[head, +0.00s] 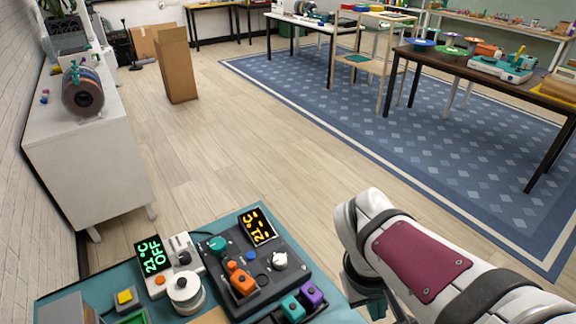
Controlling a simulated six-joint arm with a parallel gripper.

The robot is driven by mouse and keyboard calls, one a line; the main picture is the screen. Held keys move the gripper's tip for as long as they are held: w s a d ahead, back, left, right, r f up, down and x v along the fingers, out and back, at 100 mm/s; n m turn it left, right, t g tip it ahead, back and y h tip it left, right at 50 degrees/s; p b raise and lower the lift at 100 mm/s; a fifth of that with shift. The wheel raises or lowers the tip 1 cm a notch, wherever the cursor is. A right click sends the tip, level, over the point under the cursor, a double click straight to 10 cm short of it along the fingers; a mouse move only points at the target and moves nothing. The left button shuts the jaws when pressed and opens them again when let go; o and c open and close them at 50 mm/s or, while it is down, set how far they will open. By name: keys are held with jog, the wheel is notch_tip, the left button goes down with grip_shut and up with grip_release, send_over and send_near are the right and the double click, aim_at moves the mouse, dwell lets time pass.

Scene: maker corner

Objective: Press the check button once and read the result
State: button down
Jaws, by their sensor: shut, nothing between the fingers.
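The check button is not labelled legibly, so I cannot tell which button it is. A dark control panel (262,285) on the teal-topped bench has an amber display (258,227) reading about 21°C with a dash-like second line. It also carries a small blue button (251,256), a teal knob (217,244) and a white knob (280,261). Left of it, a white device (184,258) has a green display (153,255) reading 21°C OFF and an orange button (160,281). A yellow button (125,297) sits at the left. My arm comes in at right; its fingertips are out of frame.
Orange parts (240,280) stand on the panel; teal (293,307) and purple (312,294) blocks stand at its near edge. A white spool-like item (185,293) and a grey box (68,308) are to the left. Open wooden floor (210,150) lies beyond.

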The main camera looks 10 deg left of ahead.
jog(key=w+a+n+t+h, duration=0.1)
jog(key=w+a+n+t, duration=0.1)
jog(key=w+a+n, duration=0.45)
jog(key=n+t+y, duration=0.2)
jog(key=n+t, duration=0.4)
jog(key=n, duration=0.9)
send_over(251, 256)
notch_tip(251, 256, down, 8)
jog(key=shift+s+a+f+m, duration=0.1)
jog(key=shift+s+a+m, duration=0.15)
jog(key=shift+s+a, duration=0.15)
jog(key=shift+f, duration=4.4)
jog(key=shift+f, duration=0.4)
